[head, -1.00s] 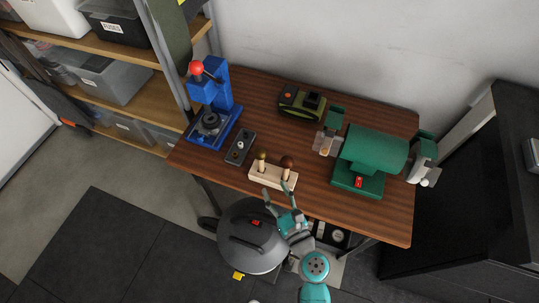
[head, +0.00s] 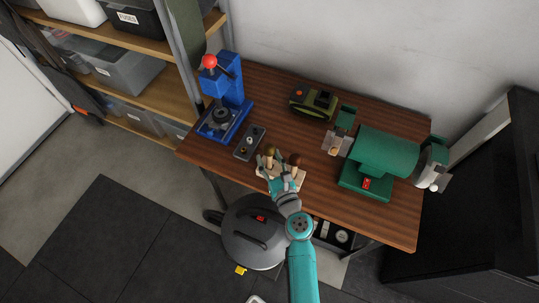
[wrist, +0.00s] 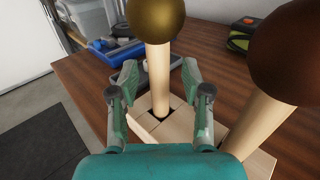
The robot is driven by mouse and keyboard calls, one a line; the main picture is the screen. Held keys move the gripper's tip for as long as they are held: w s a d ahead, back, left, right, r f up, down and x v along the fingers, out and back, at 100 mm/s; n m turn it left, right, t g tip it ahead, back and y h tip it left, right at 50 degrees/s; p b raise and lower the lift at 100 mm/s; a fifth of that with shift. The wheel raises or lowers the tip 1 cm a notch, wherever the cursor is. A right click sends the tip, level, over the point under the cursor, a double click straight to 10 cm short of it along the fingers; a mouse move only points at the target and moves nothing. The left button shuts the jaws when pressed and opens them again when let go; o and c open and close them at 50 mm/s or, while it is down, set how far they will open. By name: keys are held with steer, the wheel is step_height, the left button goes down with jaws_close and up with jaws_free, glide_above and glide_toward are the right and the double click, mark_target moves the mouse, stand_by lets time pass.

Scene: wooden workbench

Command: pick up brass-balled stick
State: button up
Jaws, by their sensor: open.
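The brass-balled stick (wrist: 158,72) stands upright in a hole of a pale wooden block, its brass ball (wrist: 157,14) at the top of the wrist view. In the head view the brass ball (head: 269,151) shows beside my gripper. My gripper (wrist: 160,80) is open, with one finger on each side of the pale shaft, and I see no clear contact. A second stick with a dark brown ball (wrist: 292,50) stands to the right in the same block (wrist: 160,124); it also shows in the head view (head: 295,159).
A grey switch box (head: 249,142) and a blue press (head: 224,105) with a red knob stand to the left on the wooden bench (head: 370,217). A green grinder (head: 383,160) is at the right, and a green-black tool (head: 314,102) at the back. A grey vacuum (head: 250,232) is below the front edge.

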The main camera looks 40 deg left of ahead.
jaws_close()
stand_by(0.4)
step_height(320, 180, up, 18)
stand_by(0.9)
